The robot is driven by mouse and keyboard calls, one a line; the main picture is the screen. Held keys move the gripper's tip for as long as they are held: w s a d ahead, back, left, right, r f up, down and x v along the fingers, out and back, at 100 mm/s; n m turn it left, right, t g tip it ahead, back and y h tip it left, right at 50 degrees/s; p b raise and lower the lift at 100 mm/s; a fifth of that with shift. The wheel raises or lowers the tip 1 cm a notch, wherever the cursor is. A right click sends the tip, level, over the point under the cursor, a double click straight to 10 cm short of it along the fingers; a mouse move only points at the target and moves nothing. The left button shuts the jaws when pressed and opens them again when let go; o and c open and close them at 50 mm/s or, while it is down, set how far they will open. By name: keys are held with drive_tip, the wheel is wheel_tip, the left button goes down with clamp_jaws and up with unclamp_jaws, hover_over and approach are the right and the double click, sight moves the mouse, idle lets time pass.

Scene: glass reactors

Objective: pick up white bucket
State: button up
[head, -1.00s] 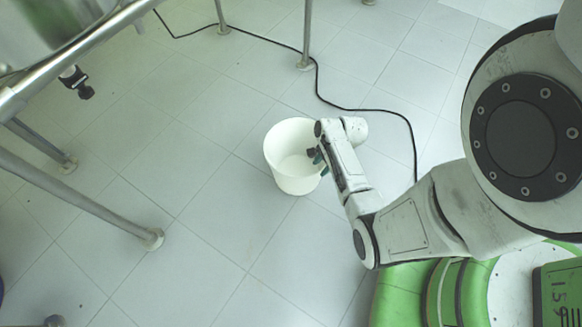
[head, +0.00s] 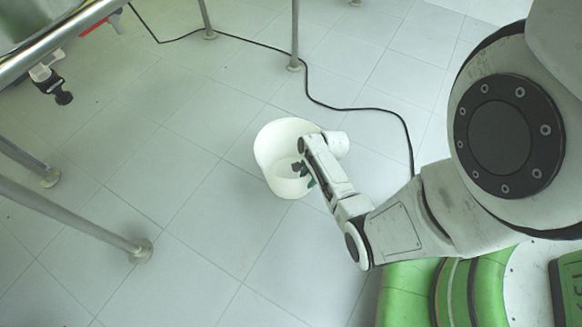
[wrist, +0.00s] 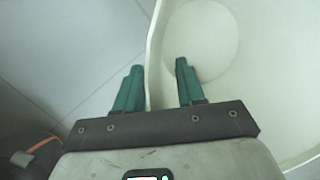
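The white bucket (head: 272,150) stands upright on the tiled floor in the middle of the head view, its open top facing up. In the wrist view the bucket (wrist: 235,45) fills the right side, with its round bottom showing inside. My gripper (wrist: 158,72) has two green fingers spread apart. The bucket's wall runs between them, the left finger outside and the right finger inside, with a gap beside the wall. In the head view my gripper (head: 305,174) is at the bucket's right rim, partly hidden by my arm.
A metal frame's legs (head: 85,222) stand on the left, with a valve (head: 52,84) hanging below it at upper left. A black cable (head: 345,107) lies on the floor behind the bucket. The floor in front of the bucket is clear.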

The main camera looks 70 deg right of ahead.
drive_tip(key=shift+c, duration=0.4)
clamp_jaws()
drive_tip(key=shift+r, duration=0.1)
idle(0.8)
